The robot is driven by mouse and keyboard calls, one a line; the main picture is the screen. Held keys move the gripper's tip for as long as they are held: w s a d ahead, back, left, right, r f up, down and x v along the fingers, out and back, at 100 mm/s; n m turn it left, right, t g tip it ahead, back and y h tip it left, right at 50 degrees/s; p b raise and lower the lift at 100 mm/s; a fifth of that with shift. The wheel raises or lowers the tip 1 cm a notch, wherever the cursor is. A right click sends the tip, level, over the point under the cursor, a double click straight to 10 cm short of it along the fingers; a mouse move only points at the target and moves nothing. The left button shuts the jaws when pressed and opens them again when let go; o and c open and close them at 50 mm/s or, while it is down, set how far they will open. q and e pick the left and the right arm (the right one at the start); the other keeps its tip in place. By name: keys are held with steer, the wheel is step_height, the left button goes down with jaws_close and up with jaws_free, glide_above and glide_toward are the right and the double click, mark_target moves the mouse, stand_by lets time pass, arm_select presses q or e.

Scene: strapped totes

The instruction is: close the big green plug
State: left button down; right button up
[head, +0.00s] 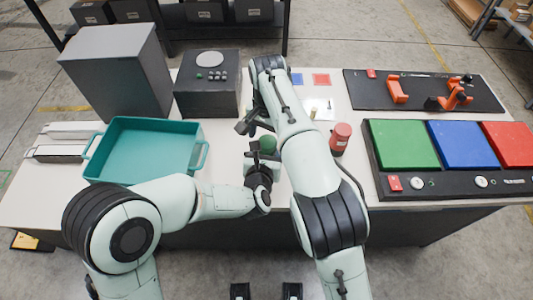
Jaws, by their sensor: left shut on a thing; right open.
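The big green plug (268,143) is a rounded green piece near the front middle of the table. My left gripper (262,156) is shut on it from the front. The lower part of the plug is hidden by the gripper. My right gripper (255,126) is open just behind the plug, with its fingers pointing toward it. I cannot tell whether the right fingers touch the plug.
A red cylinder (341,136) stands right of my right arm. A teal tote (150,152) and grey box (118,74) are at left, a dark box (208,91) behind. A panel with green (403,144), blue and red pads fills the right; orange clamps (397,90) lie behind.

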steer(key=shift+f+n, duration=0.35)
steer(key=shift+n, duration=0.15)
steer(key=n, duration=1.2)
steer(key=shift+n, duration=0.3)
steer(key=shift+r+n, duration=0.3)
steer(key=shift+n, duration=0.3)
step_height(320, 180, up, 8)
steer(key=shift+f, duration=0.2)
arm_select(q)
steer(key=shift+c, duration=1)
jaws_free()
